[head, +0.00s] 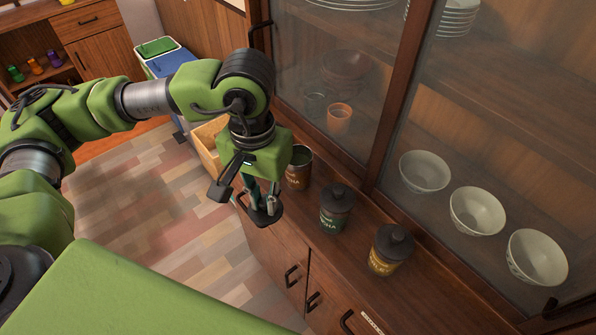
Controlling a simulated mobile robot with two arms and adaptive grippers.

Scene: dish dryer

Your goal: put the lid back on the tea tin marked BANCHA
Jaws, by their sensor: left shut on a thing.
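My left gripper (262,205) points down and is shut on a dark round lid (265,217), held at the front edge of the wooden counter. An open tin (299,172) with a brownish label stands just behind and right of the gripper. Its top is uncovered and its label is partly hidden, so I cannot read it fully. A tin with a green label (334,217) and a tin with a yellow label (383,260) stand further right, both with dark knobbed lids on. My right gripper is not in view.
The counter (440,290) runs along a glass-doored cabinet (500,130) holding white bowls (477,211), plates and cups. A wooden box (208,145) and a bin with a green lid (158,47) stand behind my left arm. The counter right of the tins is clear.

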